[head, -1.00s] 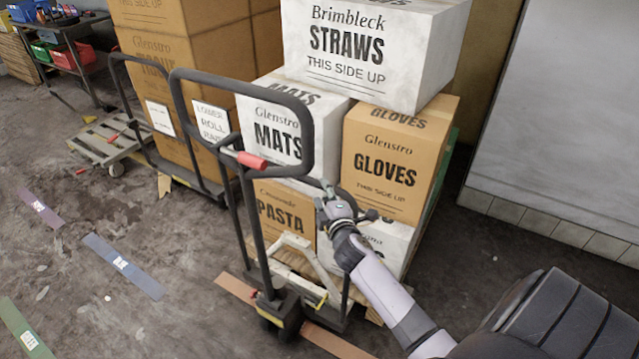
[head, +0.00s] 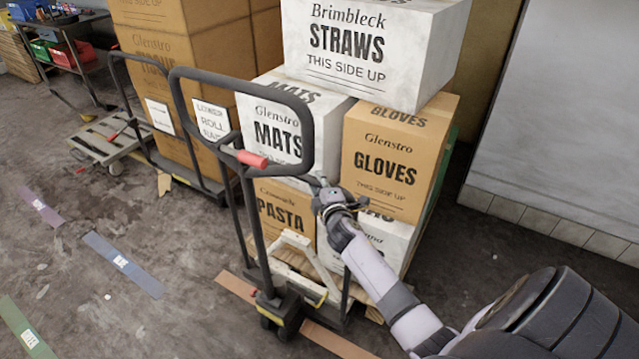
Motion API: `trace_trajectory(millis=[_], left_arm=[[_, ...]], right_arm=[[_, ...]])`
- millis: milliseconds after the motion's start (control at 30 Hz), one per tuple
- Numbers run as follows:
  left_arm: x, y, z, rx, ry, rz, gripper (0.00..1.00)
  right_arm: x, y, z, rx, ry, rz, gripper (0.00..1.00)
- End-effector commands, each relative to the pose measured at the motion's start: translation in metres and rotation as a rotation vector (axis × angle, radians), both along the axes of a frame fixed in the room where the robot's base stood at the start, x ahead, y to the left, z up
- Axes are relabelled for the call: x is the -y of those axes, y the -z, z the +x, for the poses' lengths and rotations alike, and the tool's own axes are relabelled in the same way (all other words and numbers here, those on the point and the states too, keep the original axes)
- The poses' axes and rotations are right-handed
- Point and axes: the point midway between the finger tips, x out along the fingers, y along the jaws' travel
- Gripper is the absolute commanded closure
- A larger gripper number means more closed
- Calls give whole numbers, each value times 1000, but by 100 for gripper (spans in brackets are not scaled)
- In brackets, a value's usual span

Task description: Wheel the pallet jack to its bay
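The pallet jack (head: 267,285) stands upright in the middle, with a black looped handle (head: 309,135) and a red lever (head: 252,159) at the loop's lower part. Its wheels stand by an orange floor strip (head: 236,286). Stacked boxes stand directly behind it, and its forks are mostly hidden. My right gripper (head: 322,190) comes in from the lower right and is just right of the handle, in front of the boxes. Its fingers are small and partly turned away, so I cannot tell whether they are open or whether they touch the handle. My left gripper is out of view.
Purple (head: 40,207), blue (head: 123,263) and green (head: 24,328) labelled strips mark the floor at left. A second loaded cart (head: 116,90) and a low flat trolley (head: 106,145) stand behind left. A pale wall panel (head: 570,110) is at right.

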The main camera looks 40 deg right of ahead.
Motion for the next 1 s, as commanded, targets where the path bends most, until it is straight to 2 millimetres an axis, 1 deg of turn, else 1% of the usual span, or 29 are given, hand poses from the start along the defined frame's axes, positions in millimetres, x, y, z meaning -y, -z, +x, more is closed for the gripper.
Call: trace_trajectory(millis=[33,333,833,933,1000], left_arm=[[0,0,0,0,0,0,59],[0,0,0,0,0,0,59],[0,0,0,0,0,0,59],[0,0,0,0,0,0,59],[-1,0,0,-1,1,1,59]], right_arm=[[0,0,0,0,0,0,81],[0,0,0,0,0,0,100],[-1,1,0,0,0,2,100],[-9,1,-3,0,-3,4,100],[-20,2,-7,-1,-5,4,100]])
